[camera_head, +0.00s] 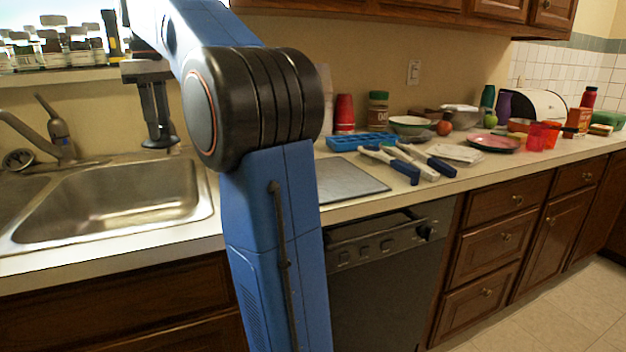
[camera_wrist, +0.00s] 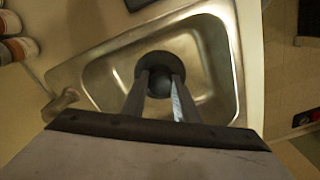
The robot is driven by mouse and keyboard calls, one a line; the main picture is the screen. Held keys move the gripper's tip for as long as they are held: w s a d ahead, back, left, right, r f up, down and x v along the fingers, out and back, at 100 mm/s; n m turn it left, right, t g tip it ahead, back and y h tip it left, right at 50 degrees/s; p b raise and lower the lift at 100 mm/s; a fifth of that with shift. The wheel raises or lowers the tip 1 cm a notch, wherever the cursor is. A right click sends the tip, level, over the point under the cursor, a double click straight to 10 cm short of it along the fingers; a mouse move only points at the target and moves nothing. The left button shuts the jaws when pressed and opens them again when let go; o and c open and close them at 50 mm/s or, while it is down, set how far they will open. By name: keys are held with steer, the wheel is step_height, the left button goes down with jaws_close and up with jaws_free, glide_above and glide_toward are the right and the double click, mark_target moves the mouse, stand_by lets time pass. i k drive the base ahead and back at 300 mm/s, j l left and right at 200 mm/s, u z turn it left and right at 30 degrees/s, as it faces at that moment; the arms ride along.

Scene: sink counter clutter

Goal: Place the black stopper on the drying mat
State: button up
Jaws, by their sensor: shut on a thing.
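The black stopper (camera_wrist: 160,61) is round and dark. It sits between the fingertips of my gripper (camera_wrist: 160,88) in the wrist view, with the sink below it. In the head view my gripper (camera_head: 158,132) points down above the back right part of the sink, shut on the stopper (camera_head: 160,142), which is small and dark at the fingertips. The drying mat appears to be the flat grey sheet (camera_head: 350,179) on the counter right of the sink. Its left part is hidden behind my arm, and its visible part is bare.
The steel sink (camera_head: 120,203) has a faucet (camera_head: 62,140) at its back left. Bottles (camera_head: 50,45) line the ledge behind. Beyond the mat are a blue tray (camera_head: 360,140), blue-handled utensils (camera_head: 405,165), a red cup (camera_head: 344,113) and a jar (camera_head: 378,108).

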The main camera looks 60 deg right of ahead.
mark_target(316, 183)
steer(key=k+l+u, duration=0.25)
steer(key=k+l, duration=0.4)
steer(key=l, duration=0.25)
steer(key=k+l+u, duration=0.25)
steer(key=k+l, duration=0.5)
